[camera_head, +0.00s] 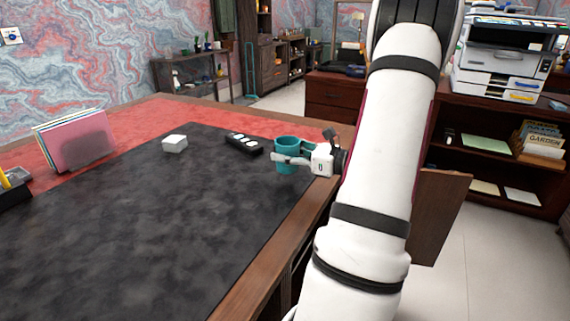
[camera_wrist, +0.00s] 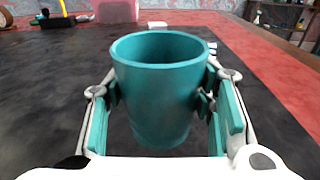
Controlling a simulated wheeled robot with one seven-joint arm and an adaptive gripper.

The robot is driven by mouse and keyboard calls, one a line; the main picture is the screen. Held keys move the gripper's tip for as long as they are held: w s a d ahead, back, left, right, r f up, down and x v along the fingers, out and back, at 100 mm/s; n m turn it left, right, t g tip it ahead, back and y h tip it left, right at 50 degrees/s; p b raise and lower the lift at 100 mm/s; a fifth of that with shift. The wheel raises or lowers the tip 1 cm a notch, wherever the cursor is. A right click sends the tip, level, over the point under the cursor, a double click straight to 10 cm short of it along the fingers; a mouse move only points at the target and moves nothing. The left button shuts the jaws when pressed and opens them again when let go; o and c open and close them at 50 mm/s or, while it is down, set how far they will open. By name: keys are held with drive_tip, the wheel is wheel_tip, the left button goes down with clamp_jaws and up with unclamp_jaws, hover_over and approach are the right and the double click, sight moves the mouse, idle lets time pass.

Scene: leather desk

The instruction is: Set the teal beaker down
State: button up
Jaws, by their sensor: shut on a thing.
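The teal beaker (camera_head: 286,151) is upright near the right edge of the desk's black leather area (camera_head: 200,230). In the wrist view the beaker (camera_wrist: 160,95) stands between the teal-padded fingers, its open rim facing up. My gripper (camera_head: 290,158) is shut on the beaker from the right side. In the wrist view the finger pads of my gripper (camera_wrist: 162,100) press against both sides of it. Whether the beaker's base touches the desk or hangs slightly above it, I cannot tell.
A black tray with white round pieces (camera_head: 243,143) lies just left of the beaker, and a small white box (camera_head: 175,143) sits further left. A file holder (camera_head: 75,141) stands at the far left. The black leather in front is clear. The desk's wooden edge (camera_head: 262,268) runs close on the right.

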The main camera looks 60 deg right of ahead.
drive_tip(key=shift+w+d, duration=0.15)
drive_tip(key=shift+w, duration=0.1)
drive_tip(key=f, duration=0.1)
drive_tip(key=f+b, duration=0.1)
drive_tip(key=f, duration=0.1)
drive_tip(key=shift+w+d, duration=0.3)
drive_tip(key=shift+f+b, duration=0.3)
drive_tip(key=shift+f, duration=0.1)
drive_tip(key=o, duration=1.4)
drive_tip(key=s, duration=0.4)
drive_tip(key=s+p, duration=0.1)
drive_tip(key=s, duration=0.3)
drive_tip(key=s+d+r+p, duration=0.1)
drive_tip(key=s, duration=0.3)
